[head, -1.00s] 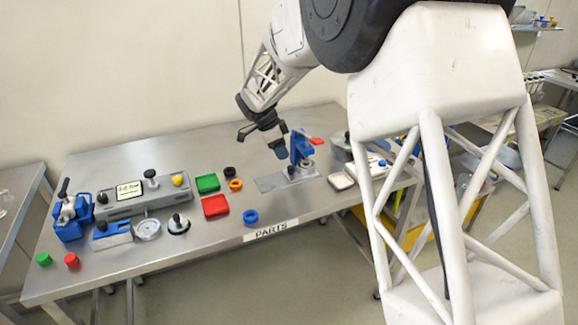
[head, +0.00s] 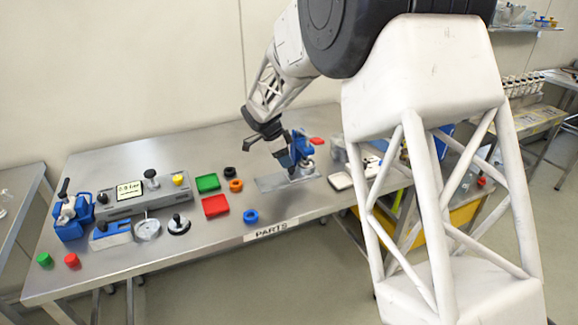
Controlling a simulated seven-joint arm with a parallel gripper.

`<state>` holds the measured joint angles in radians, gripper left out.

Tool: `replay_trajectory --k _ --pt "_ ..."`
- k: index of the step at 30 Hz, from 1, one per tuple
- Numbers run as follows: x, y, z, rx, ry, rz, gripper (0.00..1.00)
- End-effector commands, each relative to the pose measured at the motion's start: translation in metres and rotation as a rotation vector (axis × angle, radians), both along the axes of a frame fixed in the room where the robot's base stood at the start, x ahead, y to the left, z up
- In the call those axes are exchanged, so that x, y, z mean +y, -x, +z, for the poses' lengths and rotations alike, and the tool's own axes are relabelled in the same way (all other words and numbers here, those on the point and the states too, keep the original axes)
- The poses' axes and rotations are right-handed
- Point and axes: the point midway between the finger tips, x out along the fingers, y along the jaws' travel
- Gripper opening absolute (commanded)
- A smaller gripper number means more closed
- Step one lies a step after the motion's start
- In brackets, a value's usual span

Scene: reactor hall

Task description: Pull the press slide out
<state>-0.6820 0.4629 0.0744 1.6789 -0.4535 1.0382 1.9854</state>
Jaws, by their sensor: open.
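The blue press (head: 301,145) stands toward the right of the steel table, on a flat grey plate (head: 270,184), with a red part (head: 317,141) at its upper right. My gripper (head: 272,150) is open and points down at the press's left and front side. One dark finger overlaps the press in the picture, and I cannot tell whether it touches. The press slide is not clearly made out; the gripper hides part of the press.
Green (head: 208,183) and red (head: 215,206) trays, with black, orange and blue rings, lie left of the press. A grey control box (head: 140,195) and a blue vise (head: 72,218) stand farther left. A white tray (head: 341,181) sits right of the press.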

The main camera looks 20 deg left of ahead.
Motion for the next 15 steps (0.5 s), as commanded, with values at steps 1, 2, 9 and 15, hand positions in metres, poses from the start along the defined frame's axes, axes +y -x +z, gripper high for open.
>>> replay_trajectory --k 1,2,9,15 --pt "-0.003 -0.001 -0.007 0.002 0.001 0.000 0.52" --pt "-0.004 -0.002 -0.011 0.002 0.001 0.000 0.52" --pt "-0.011 -0.006 -0.030 0.001 0.000 0.002 0.52" --pt "-0.013 -0.007 -0.036 0.000 0.001 0.002 0.52"
